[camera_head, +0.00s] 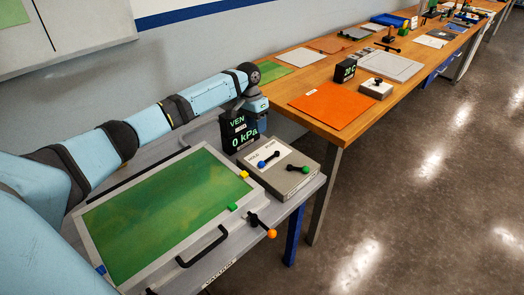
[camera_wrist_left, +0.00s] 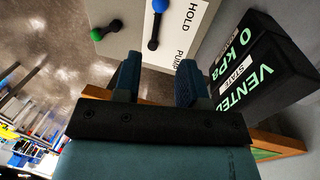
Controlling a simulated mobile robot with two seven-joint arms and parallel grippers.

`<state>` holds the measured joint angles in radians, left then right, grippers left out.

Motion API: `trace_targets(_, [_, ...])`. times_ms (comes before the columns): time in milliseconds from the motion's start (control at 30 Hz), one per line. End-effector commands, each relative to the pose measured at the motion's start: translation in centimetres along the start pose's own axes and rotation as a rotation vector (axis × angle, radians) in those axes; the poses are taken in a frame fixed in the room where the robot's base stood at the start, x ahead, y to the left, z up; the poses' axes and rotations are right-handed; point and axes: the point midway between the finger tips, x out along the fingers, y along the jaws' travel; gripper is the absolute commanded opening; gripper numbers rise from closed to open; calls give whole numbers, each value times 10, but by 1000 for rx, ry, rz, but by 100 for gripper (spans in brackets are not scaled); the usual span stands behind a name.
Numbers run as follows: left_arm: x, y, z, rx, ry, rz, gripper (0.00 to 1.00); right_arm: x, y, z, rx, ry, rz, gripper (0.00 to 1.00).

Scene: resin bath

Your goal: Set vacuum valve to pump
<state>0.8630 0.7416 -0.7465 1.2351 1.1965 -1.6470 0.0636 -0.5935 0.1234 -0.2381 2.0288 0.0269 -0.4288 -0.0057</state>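The valve box (camera_head: 290,182) is a pale box on the near bench. It carries a black lever with a blue knob (camera_head: 268,160) and a second black lever with a green knob (camera_head: 299,169). In the left wrist view the blue-knobbed lever (camera_wrist_left: 154,28) lies beside a white label strip reading HOLD and PUMP (camera_wrist_left: 182,35); its blue end points away from me. My left gripper (camera_head: 262,120) is above and behind the box. In the wrist view its fingers (camera_wrist_left: 159,68) are apart, with nothing between them, lined up short of the lever. My right gripper is out of view.
A black display (camera_head: 240,133), partly hidden by my left arm, stands behind the box; in the wrist view it reads VENTED, 0 kPa (camera_wrist_left: 250,62). A green-topped tray (camera_head: 165,215) with a black handle fills the bench's left. A wooden bench (camera_head: 320,85) continues behind.

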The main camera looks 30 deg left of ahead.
Motion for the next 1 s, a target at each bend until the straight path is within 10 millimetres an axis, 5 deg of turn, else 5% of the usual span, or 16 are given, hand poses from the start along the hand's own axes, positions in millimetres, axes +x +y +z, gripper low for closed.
trace_targets(300, [43,-1,1,-2,-4,1,38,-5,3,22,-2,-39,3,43])
trace_targets(700, [120,0,0,-1,-2,1,38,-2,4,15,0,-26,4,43])
trace_targets(1000, [137,-1,0,-1,0,0,38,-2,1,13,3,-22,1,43])
